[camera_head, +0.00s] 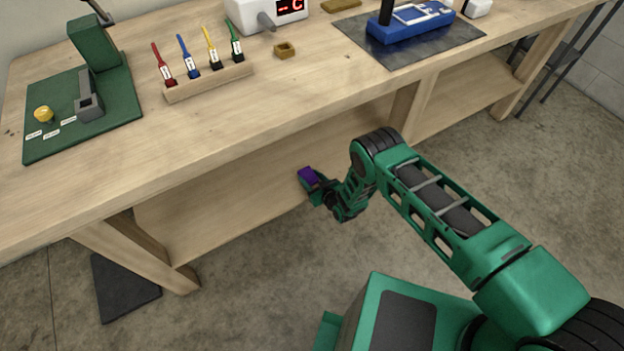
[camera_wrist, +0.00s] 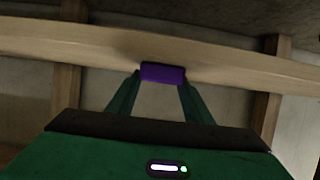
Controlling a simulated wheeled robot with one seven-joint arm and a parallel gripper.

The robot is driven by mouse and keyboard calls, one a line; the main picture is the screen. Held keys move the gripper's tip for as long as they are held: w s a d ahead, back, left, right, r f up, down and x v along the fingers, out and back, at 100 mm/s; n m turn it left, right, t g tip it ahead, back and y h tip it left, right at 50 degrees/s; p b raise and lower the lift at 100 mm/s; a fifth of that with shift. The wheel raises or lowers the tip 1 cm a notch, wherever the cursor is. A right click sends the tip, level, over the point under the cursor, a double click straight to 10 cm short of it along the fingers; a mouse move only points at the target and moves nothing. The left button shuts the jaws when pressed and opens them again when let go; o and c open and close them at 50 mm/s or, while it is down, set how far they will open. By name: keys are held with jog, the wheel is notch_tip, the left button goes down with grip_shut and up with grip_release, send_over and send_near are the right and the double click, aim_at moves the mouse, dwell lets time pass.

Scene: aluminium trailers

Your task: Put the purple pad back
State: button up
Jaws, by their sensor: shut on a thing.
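The purple pad (camera_head: 309,177) is a small purple block at the end of my arm in the head view. My gripper (camera_head: 318,186) is shut on it, in front of the workbench's lower shelf and below the bench top. In the wrist view the purple pad (camera_wrist: 163,72) sits between the two green fingertips of my gripper (camera_wrist: 162,80). A pale wooden edge spans the view behind the pad. I cannot tell whether the pad touches it.
The wooden workbench (camera_head: 225,125) carries a green fixture (camera_head: 85,120), a rack (camera_head: 208,84) of coloured tools, a small tan block (camera_head: 285,50), a white display box (camera_head: 265,12) and a blue device (camera_head: 410,22) on a dark mat. The concrete floor (camera_head: 250,265) before the bench is mostly clear.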

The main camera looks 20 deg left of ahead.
jog(key=o, duration=1.1)
jog(key=v, duration=1.2)
